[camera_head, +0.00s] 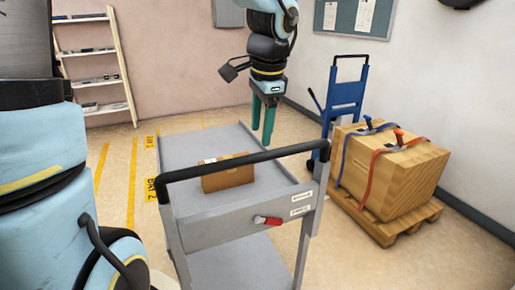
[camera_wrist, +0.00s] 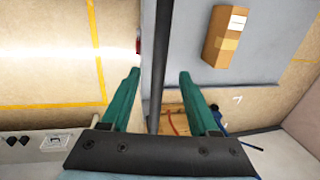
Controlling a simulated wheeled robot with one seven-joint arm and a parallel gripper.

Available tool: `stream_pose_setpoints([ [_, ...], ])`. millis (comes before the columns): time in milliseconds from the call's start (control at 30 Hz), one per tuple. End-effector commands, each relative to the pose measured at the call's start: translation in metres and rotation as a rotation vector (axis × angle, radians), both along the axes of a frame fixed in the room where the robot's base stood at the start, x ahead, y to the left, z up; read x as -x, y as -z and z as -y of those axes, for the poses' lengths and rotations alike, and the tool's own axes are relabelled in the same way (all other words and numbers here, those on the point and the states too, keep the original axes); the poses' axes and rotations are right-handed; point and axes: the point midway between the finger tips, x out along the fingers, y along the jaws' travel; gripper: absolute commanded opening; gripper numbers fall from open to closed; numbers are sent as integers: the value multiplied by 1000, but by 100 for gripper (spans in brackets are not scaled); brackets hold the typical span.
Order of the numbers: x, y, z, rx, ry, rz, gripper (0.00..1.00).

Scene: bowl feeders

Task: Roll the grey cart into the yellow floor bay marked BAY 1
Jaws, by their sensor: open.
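The grey cart (camera_head: 200,150) stands in the middle of the head view, with a black push handle (camera_head: 215,167) along its near side and a red lever (camera_head: 267,220) below it. A cardboard box (camera_head: 228,176) lies on its top deck. My gripper (camera_head: 263,140) is open and empty, pointing down near the handle's right part. In the wrist view the handle (camera_wrist: 158,40) runs between the open fingers (camera_wrist: 160,75); I cannot tell their height relative to it. Yellow floor lines (camera_head: 132,185) lie left of the cart. One label reads BAY 2 (camera_head: 151,189); a farther label (camera_head: 149,142) is too small to read surely.
A wooden crate (camera_head: 400,180) strapped on a pallet (camera_head: 385,230) stands to the right, with a blue hand truck (camera_head: 345,95) behind it. A shelf rack (camera_head: 95,65) stands against the back wall at left. Floor between the rack and cart is open.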

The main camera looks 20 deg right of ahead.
Motion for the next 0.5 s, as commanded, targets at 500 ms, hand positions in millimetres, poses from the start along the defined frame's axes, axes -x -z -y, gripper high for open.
stream_pose_setpoints([
  [500,-13,69,-2,-1,1,-1,61],
])
